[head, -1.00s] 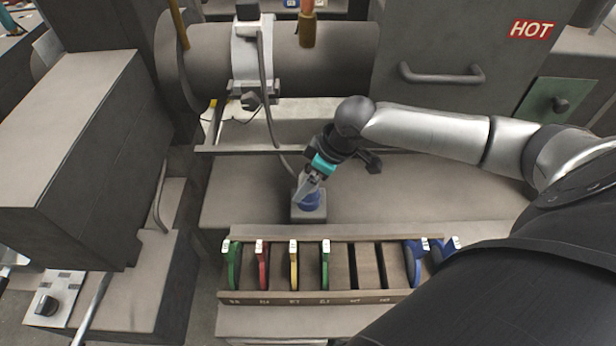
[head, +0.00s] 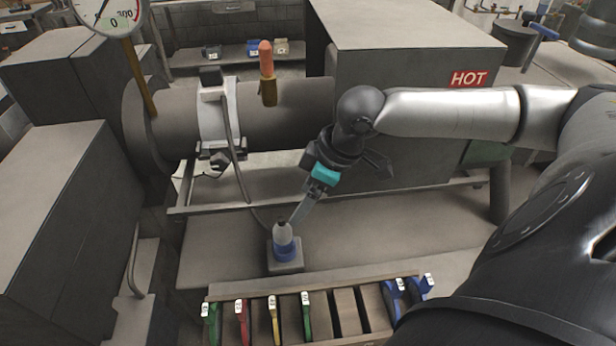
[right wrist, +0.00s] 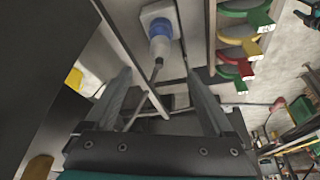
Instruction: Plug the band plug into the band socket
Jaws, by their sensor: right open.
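The band plug (head: 282,232), pale grey, stands upright at the blue collar of the band socket (head: 287,265), a grey box on the bench. In the right wrist view the plug (right wrist: 158,49) meets the blue collar of the socket (right wrist: 155,14) in line, with no visible gap. Its cable (head: 236,150) runs up to the pale band (head: 217,125) around the tube. My right gripper (head: 299,217) is just above and right of the plug. In the wrist view its fingers (right wrist: 162,85) are spread, empty and apart from the plug. My left gripper is not in view.
A rack (head: 229,289) with green, red, yellow and blue clips stands in front of the socket. The thick tube (head: 295,110) and its rail (head: 400,193) lie behind. A grey box marked HOT (head: 420,60) is at the back right. The bench right of the socket is clear.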

